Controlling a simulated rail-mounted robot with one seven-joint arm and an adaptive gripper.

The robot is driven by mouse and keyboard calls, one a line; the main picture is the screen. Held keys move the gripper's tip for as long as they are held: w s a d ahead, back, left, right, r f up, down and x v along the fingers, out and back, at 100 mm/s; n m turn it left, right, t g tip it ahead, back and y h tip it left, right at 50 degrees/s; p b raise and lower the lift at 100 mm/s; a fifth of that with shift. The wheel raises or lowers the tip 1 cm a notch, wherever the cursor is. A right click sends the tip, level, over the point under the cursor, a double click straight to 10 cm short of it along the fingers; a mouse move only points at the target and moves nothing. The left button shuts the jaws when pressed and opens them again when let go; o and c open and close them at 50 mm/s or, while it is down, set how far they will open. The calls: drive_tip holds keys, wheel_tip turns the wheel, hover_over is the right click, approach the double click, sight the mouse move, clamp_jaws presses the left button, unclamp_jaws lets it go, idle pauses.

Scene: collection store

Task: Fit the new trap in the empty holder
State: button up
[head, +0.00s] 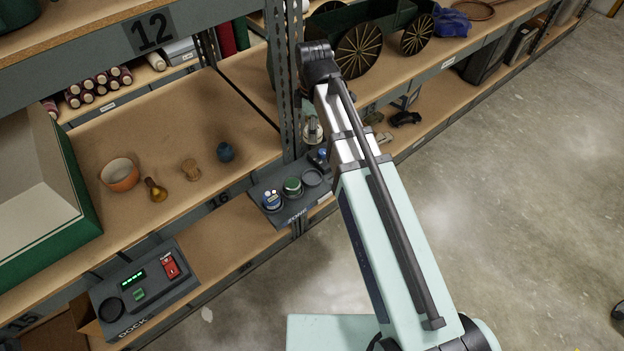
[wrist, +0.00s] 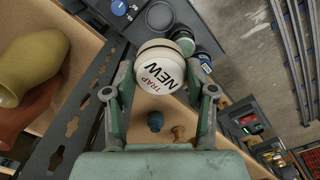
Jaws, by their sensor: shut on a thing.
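The new trap (wrist: 160,72), a white round canister lettered NEW TRAP, sits between the fingers of my gripper (wrist: 160,84) in the wrist view. The gripper is shut on it. A dark tray (head: 262,192) on the shelf edge carries a row of round places. One is an empty dark ring, the empty holder (head: 312,177), which also shows in the wrist view (wrist: 160,16) beyond the trap's top. A green-rimmed pot (head: 292,187) and a blue-and-white one (head: 272,201) sit to its left in the head view.
A steel upright (head: 284,85) stands right behind the tray. A blue-topped item (head: 321,155) is at its right end. A bowl (head: 120,174), small vase (head: 155,190), wooden piece (head: 190,170) and blue ball (head: 225,152) stand on the shelf. A dock unit (head: 145,290) is lower left.

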drive_tip(key=shift+a+f, duration=0.15)
drive_tip(key=shift+f, duration=0.05)
wheel_tip(320, 180, down, 19)
drive_tip(key=shift+f+p, duration=0.1)
drive_tip(key=shift+p, duration=0.75)
drive_tip(key=shift+f, duration=0.3)
drive_tip(key=o, duration=1)
drive_tip(key=shift+o, duration=0.2)
wheel_tip(320, 180, up, 13)
drive_tip(key=b, duration=0.1)
drive_tip(key=shift+f, duration=0.15)
